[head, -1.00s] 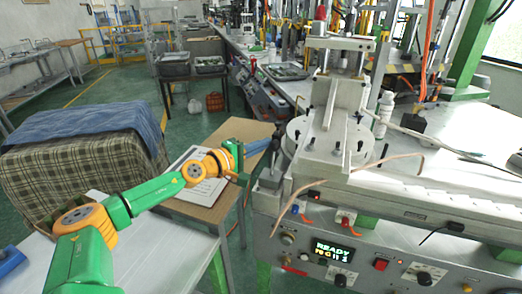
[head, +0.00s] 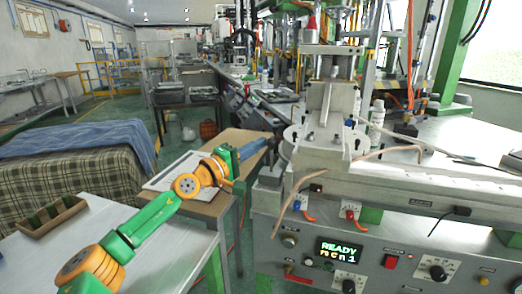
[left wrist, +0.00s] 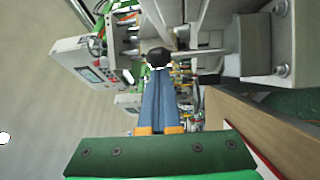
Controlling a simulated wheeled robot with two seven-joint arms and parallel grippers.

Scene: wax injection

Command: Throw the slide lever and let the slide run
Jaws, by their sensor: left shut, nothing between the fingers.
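My left gripper (head: 268,144) reaches in from the left, its blue fingers shut and empty, beside the left side of the grey wax-injection machine (head: 335,165). In the left wrist view the shut blue fingers (left wrist: 160,85) point at a black round knob (left wrist: 158,57), which looks like the lever's knob. The fingertips are at or just short of it; I cannot tell if they touch. In the head view the lever is not clearly made out near the fingertips. The display (head: 339,251) on the front panel is lit and reads READY. My right gripper is not in view.
A wooden side table (head: 212,205) with a paper sheet stands under my left forearm. A brown divided tray (head: 50,216) is on the white table at left. A red button (head: 390,262) is on the panel.

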